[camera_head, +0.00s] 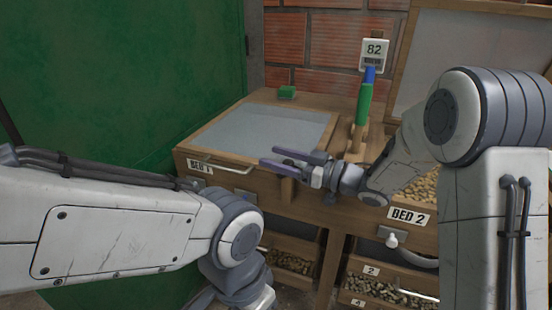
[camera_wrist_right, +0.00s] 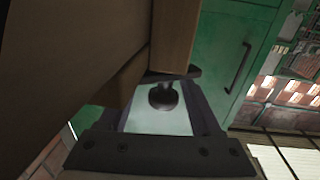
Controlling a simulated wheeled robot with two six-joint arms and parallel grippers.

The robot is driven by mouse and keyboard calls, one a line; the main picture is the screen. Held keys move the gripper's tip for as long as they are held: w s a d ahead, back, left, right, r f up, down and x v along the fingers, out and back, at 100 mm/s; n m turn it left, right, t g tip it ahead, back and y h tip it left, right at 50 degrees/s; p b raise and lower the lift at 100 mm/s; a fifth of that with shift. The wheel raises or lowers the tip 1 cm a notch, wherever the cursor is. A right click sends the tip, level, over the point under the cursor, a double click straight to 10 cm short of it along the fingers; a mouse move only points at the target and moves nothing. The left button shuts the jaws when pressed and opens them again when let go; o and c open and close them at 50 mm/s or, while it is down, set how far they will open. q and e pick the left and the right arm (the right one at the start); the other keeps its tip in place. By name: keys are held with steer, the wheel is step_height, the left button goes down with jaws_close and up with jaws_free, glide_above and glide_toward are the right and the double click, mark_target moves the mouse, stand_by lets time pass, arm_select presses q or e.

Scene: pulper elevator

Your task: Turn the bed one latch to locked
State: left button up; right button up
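Bed one is the shallow wooden tray with a grey inside; its BED 1 label (camera_head: 200,166) shows on its front. A grey plate (camera_head: 188,184) sits just below the label, partly hidden by my left arm; I cannot tell the latch's position. My right gripper (camera_head: 268,156) is open, its two purple fingers pointing left over bed one's front right edge. In the right wrist view, a dark round knob (camera_wrist_right: 163,97) shows between the gripper's sides against a pale surface; I cannot tell what it belongs to. My left gripper is out of view.
The BED 2 label (camera_head: 408,216) is at right, above a latch with a pale knob (camera_head: 392,240). A green-handled tool (camera_head: 363,103) stands between the beds. Bins of pellets (camera_head: 390,290) lie below. A green panel (camera_head: 120,80) closes the left side.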

steer(key=v, duration=1)
steer(key=shift+d+p, duration=0.2)
steer(key=shift+p, duration=0.1)
steer(key=shift+s, duration=0.15)
